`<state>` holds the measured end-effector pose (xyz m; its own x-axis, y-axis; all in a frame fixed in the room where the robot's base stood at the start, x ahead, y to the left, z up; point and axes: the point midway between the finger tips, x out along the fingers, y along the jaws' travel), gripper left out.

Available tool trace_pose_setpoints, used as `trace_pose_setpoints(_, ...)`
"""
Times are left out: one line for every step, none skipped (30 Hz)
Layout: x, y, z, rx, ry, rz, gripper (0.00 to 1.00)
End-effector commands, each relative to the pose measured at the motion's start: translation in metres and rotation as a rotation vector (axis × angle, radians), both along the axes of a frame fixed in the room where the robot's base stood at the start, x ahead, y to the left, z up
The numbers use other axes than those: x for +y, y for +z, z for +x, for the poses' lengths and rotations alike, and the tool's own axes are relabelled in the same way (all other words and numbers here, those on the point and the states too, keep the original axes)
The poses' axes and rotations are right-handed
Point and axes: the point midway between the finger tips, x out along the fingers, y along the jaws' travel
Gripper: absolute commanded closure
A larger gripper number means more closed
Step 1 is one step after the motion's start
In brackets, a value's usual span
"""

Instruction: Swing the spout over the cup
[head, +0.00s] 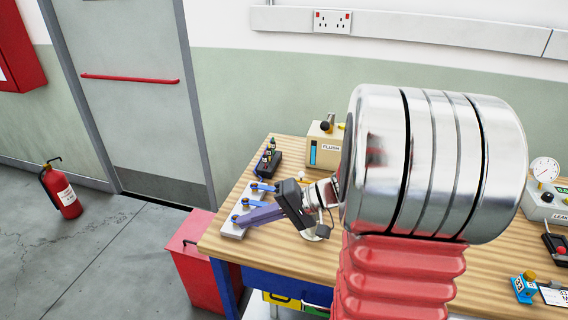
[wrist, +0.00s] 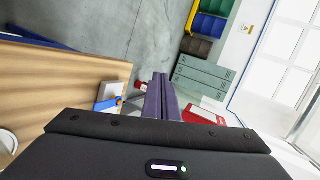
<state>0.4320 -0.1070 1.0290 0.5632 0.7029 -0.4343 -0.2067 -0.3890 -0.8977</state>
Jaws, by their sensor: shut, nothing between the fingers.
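My gripper (head: 240,217) is over the left end of the bench, its two purple fingers together and pointing left. The plate (wrist: 117,70) and a blue arm (wrist: 108,103) also show left of the fingers in the wrist view. I cannot tell whether the fingers touch an arm. I cannot clearly identify the spout or the cup; my arm hides part of the bench.
A beige box marked FLUSH (head: 325,146) and a dark device (head: 267,160) stand at the back. A gauge box (head: 545,200) and blue block (head: 524,287) are at right. A red cabinet (head: 196,264) stands beside the bench (head: 222,243).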

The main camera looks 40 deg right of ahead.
Motion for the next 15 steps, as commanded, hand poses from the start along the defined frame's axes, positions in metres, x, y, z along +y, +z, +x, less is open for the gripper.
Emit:
trace_pose_setpoints(-0.020, -0.003, 0.005, -0.028, -0.049, 0.036, 1.00)
trace_pose_setpoints(-0.030, -0.004, 0.008, -0.050, -0.077, 0.055, 1.00)
trace_pose_setpoints(-0.045, -0.005, 0.012, -0.080, -0.113, 0.078, 1.00)
trace_pose_setpoints(-0.056, -0.006, 0.014, -0.102, -0.142, 0.093, 1.00)
trace_pose_setpoints(-0.068, -0.007, 0.016, -0.126, -0.172, 0.107, 1.00)
trace_pose_setpoints(-0.085, -0.008, 0.018, -0.158, -0.212, 0.124, 1.00)
trace_pose_setpoints(-0.097, -0.009, 0.020, -0.181, -0.244, 0.136, 1.00)
trace_pose_setpoints(-0.110, -0.011, 0.020, -0.206, -0.276, 0.147, 1.00)
trace_pose_setpoints(-0.128, -0.013, 0.020, -0.238, -0.321, 0.160, 1.00)
trace_pose_setpoints(-0.141, -0.015, 0.019, -0.263, -0.354, 0.167, 1.00)
trace_pose_setpoints(-0.155, -0.017, 0.018, -0.288, -0.389, 0.174, 1.00)
trace_pose_setpoints(-0.174, -0.020, 0.016, -0.320, -0.438, 0.181, 1.00)
trace_pose_setpoints(-0.188, -0.023, 0.013, -0.344, -0.473, 0.184, 1.00)
trace_pose_setpoints(-0.201, -0.025, 0.010, -0.368, -0.507, 0.185, 1.00)
trace_pose_setpoints(-0.218, -0.029, 0.006, -0.396, -0.552, 0.186, 1.00)
